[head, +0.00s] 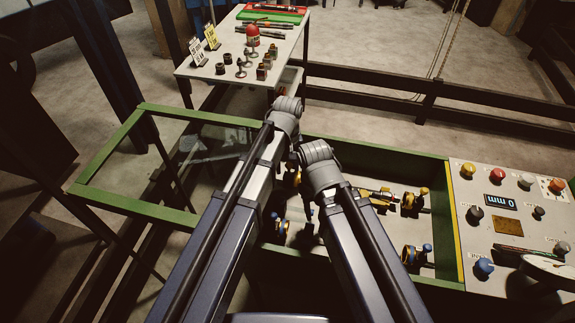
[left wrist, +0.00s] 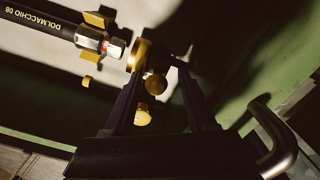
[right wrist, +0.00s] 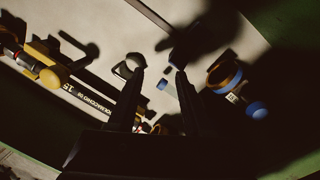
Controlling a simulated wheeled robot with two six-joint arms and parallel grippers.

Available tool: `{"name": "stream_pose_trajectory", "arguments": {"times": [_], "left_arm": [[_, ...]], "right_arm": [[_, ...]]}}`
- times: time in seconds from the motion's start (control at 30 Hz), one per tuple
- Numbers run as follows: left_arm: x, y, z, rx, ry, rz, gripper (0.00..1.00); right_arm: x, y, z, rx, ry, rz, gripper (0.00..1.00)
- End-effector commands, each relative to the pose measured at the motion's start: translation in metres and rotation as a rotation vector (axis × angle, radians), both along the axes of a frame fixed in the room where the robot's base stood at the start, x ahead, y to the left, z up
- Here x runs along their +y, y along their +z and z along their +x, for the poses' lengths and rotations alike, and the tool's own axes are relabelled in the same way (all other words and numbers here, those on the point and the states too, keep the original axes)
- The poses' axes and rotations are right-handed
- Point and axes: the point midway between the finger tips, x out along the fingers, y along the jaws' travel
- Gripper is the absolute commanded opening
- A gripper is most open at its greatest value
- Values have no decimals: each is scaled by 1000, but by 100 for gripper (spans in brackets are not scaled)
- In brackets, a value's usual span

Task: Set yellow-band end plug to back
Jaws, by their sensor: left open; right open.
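My left gripper (left wrist: 159,72) is open. Its fingers are either side of a gold-ringed fitting (left wrist: 138,54) with yellow knobs (left wrist: 156,84); contact cannot be told. This may be the yellow-band end plug. A black hose (left wrist: 40,22) with a hex metal end points at the fitting from the left. In the head view, a bit of yellow (head: 297,178) shows beside the arms, which hide both grippers' fingertips. My right gripper (right wrist: 162,82) is open above the bed, with a small blue part (right wrist: 162,85) showing between its fingers.
A fitting with an orange ring and blue knob (right wrist: 257,110) lies right of my right gripper. Another yellow-knobbed fitting (head: 413,201) and a blue-knobbed one (head: 416,255) stand at the bed's right. A control panel (head: 507,226) adjoins. A table (head: 285,45) with small parts stands behind the green frame (head: 130,207).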

Motion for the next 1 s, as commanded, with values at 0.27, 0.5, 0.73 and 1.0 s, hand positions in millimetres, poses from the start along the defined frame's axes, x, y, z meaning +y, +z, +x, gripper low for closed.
{"name": "stream_pose_trajectory", "arguments": {"times": [0.27, 0.5, 0.73, 1.0], "left_arm": [[0, 20, 0, 0, 0, 1, 60], [1, 52, 0, -1, 1, 1, 60], [0, 76, 0, -1, 1, 1, 60], [0, 77, 0, -1, 0, 0, 60]], "right_arm": [[0, 20, 0, 0, 0, 0, 50], [0, 52, 0, 0, 0, 0, 50], [0, 76, 0, 0, 0, 0, 50], [0, 77, 0, 0, 0, 0, 50]]}}
